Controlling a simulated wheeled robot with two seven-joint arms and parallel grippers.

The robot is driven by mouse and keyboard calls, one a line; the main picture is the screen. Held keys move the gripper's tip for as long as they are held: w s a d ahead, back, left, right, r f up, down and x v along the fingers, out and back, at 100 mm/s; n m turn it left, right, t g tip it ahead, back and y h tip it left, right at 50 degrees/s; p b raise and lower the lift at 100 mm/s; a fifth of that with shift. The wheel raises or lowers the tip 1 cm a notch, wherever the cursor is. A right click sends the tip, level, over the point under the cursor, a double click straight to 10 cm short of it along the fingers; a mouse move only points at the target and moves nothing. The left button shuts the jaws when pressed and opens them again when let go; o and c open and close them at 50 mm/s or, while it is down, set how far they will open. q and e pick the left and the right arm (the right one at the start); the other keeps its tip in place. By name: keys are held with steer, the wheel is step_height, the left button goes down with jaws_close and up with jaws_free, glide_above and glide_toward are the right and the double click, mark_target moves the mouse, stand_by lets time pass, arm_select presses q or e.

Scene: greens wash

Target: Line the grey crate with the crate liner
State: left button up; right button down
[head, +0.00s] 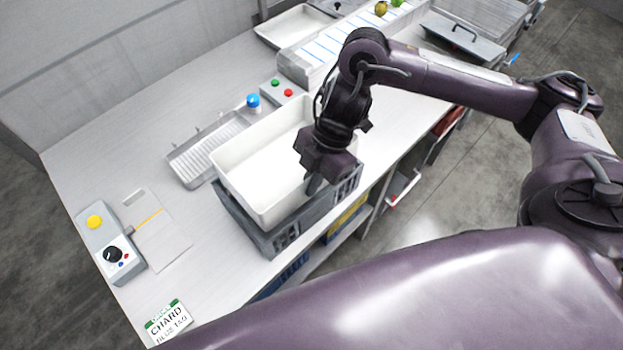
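The white crate liner (258,176) is an open tray set over the grey crate (286,235). Its lower part is inside the crate's outline and its rim stands above the crate's rim. I cannot tell whether it rests on the crate's floor. The grey crate shows along the front and right, near the table's front edge. My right gripper (313,186) points down at the liner's front-right rim, with a dark finger against that rim. The hand hides the other finger, so its grip is unclear. My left gripper is out of view.
A control box (119,257) and a CHARD card (168,322) are at the left. A conveyor (313,62) stands at the back.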

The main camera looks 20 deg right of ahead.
mark_target(308, 200)
steer(key=shift+f+b, duration=1.4)
steer(key=shift+f, duration=0.8)
steer(key=shift+r+p, duration=0.25)
steer(key=shift+p, duration=0.1)
steer(key=c, duration=1.6)
jaws_free()
steer(key=shift+v, duration=3.9)
